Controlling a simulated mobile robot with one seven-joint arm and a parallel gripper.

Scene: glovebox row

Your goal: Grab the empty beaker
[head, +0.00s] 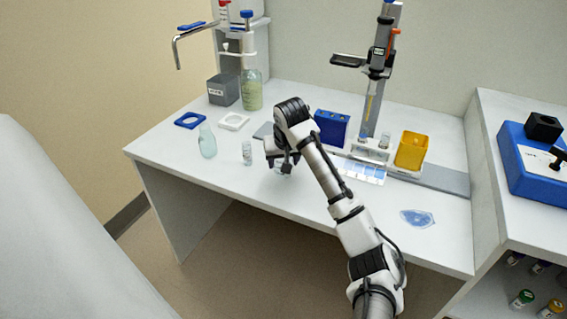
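My gripper (284,166) is low over the white bench, pointing down. A small piece of clear glass (284,171) shows just under and between its fingers, mostly hidden; it may be the beaker, but I cannot tell its shape or whether it is empty. I cannot see whether the fingers touch it or how far apart they are. A pale clear flask-like vessel (207,141) stands upright to the left near the bench's front edge. A small capped vial (247,153) stands between that vessel and my gripper.
Behind are a blue rack (331,126), a tall pipette stand (378,60), a yellow box (411,150), a green-tinted bottle (251,91) and a grey box (223,89). A blue frame (190,120) and white frame (233,121) lie left. A bluish patch (417,218) lies right.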

